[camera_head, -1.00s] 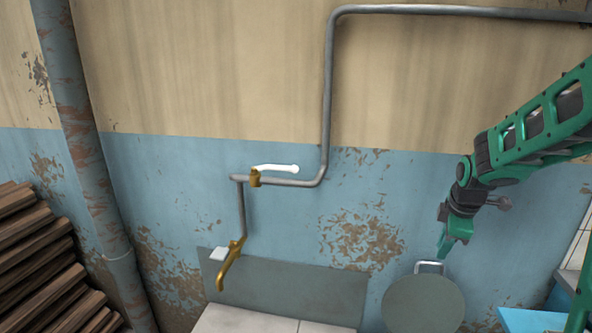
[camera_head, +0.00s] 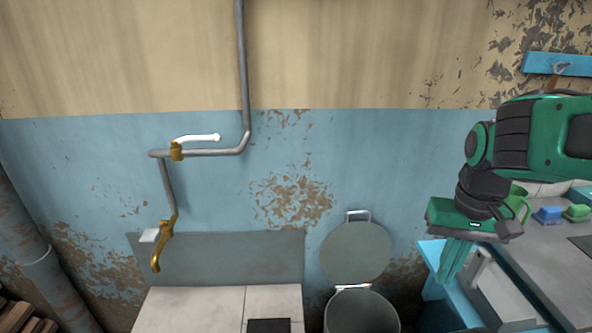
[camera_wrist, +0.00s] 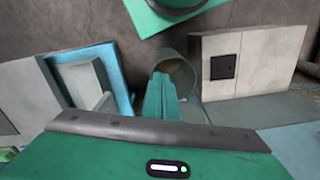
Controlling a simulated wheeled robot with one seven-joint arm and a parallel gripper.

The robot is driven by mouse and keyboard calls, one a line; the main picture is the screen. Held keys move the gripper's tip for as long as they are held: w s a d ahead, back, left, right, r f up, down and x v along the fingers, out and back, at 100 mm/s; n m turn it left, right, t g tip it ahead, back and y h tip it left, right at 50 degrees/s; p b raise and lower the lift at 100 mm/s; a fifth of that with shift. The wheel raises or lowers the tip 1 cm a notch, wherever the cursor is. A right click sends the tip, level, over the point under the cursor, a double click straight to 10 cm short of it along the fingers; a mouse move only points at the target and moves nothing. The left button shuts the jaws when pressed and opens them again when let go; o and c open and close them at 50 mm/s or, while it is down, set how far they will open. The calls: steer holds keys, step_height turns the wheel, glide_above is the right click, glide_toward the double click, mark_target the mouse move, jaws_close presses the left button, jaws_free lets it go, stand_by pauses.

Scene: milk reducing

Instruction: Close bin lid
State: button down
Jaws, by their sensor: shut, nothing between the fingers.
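The grey round bin (camera_head: 362,314) stands against the wall at the bottom of the head view, its lower part cut off by the frame. Its round lid (camera_head: 356,250) is open, tilted up toward the wall, with a metal handle (camera_head: 358,214) at its top edge. My gripper (camera_head: 452,276) is shut and empty, pointing down to the right of the lid and apart from it. In the wrist view the fingers of my gripper (camera_wrist: 161,100) appear in front of the grey bin (camera_wrist: 178,72), partly covering it.
A blue cabinet with a grey counter (camera_head: 545,268) stands at the right, close to my gripper. A tiled block (camera_head: 192,306) with a brass tap (camera_head: 162,246) above it is left of the bin. A pipe (camera_head: 243,60) runs up the wall.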

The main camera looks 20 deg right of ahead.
steer(key=shift+w, duration=0.1)
steer(key=w+d+f+n+t+h, duration=0.1)
steer(key=w+d, duration=0.2)
steer(key=w, duration=0.6)
steer(key=w+d+f, duration=0.1)
steer(key=w+d, duration=0.3)
steer(key=w, duration=0.5)
steer(key=w+d+f+n+t, duration=0.1)
steer(key=w+d+f, duration=0.3)
steer(key=w, duration=0.5)
steer(key=w+d+f+t, duration=0.1)
steer(key=w+f, duration=0.5)
steer(key=w, duration=0.3)
steer(key=x, duration=0.9)
steer(key=shift+s+d, duration=0.2)
